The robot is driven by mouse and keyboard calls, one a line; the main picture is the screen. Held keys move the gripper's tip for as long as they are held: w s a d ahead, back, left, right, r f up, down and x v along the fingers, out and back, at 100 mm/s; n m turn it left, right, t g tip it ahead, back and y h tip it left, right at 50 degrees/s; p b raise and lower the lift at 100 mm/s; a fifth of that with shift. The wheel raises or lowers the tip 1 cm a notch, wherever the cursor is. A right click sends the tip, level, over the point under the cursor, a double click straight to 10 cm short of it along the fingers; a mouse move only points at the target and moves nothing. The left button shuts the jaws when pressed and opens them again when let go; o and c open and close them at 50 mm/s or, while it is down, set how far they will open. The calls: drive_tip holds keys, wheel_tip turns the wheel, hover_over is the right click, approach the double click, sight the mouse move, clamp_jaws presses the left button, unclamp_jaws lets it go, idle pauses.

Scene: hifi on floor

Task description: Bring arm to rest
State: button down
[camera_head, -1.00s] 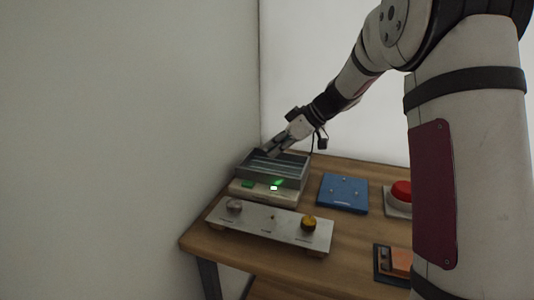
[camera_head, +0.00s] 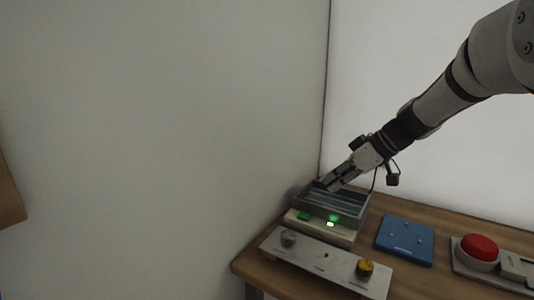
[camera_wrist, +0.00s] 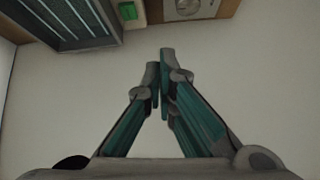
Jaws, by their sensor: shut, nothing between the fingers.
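My gripper (camera_head: 330,185) is at the end of my arm, which reaches in from the upper right in the head view. Its fingertips appear over the grey slatted tray (camera_head: 350,207) of the hifi device (camera_head: 318,227); I cannot tell from the head view how far above. In the wrist view my gripper (camera_wrist: 160,62) is shut and empty, its fingertips together in front of a plain pale surface. The slatted tray shows at the top left of the wrist view (camera_wrist: 98,38), apart from the fingers. The device has a green button (camera_head: 304,216) and a lit green light.
A metal panel (camera_head: 322,268) with a grey knob (camera_head: 288,238) and a yellow knob (camera_head: 365,267) lies in front. A blue plate (camera_head: 405,241) and a red button (camera_head: 479,248) are to the right on the wooden table (camera_head: 385,206). A wall (camera_head: 200,110) stands close on the left.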

drive_tip(key=s+a+r+m+h+p, duration=0.1)
drive_tip(key=s+r, duration=0.2)
drive_tip(key=s, duration=0.4)
drive_tip(key=s+a+r+m+g+h+p, duration=0.1)
drive_tip(key=s+r+m, duration=0.1)
drive_tip(key=s, duration=0.4)
drive_tip(key=s+a+r+m+h+p, duration=0.1)
drive_tip(key=s+r, duration=0.2)
drive_tip(key=s, duration=0.4)
drive_tip(key=s+d+m+h+p, duration=0.1)
drive_tip(key=s+m+h, duration=0.1)
drive_tip(key=s, duration=0.7)
drive_tip(key=s+d+m+h+p, duration=0.1)
drive_tip(key=s+d+m+p, duration=0.1)
drive_tip(key=s, duration=0.7)
drive_tip(key=shift+s+f+m+h+p, duration=0.3)
drive_tip(key=shift+s+m+h, duration=0.1)
drive_tip(key=shift+m, duration=0.4)
drive_tip(key=c, duration=2.3)
unclamp_jaws()
drive_tip(key=shift+w+r, duration=0.1)
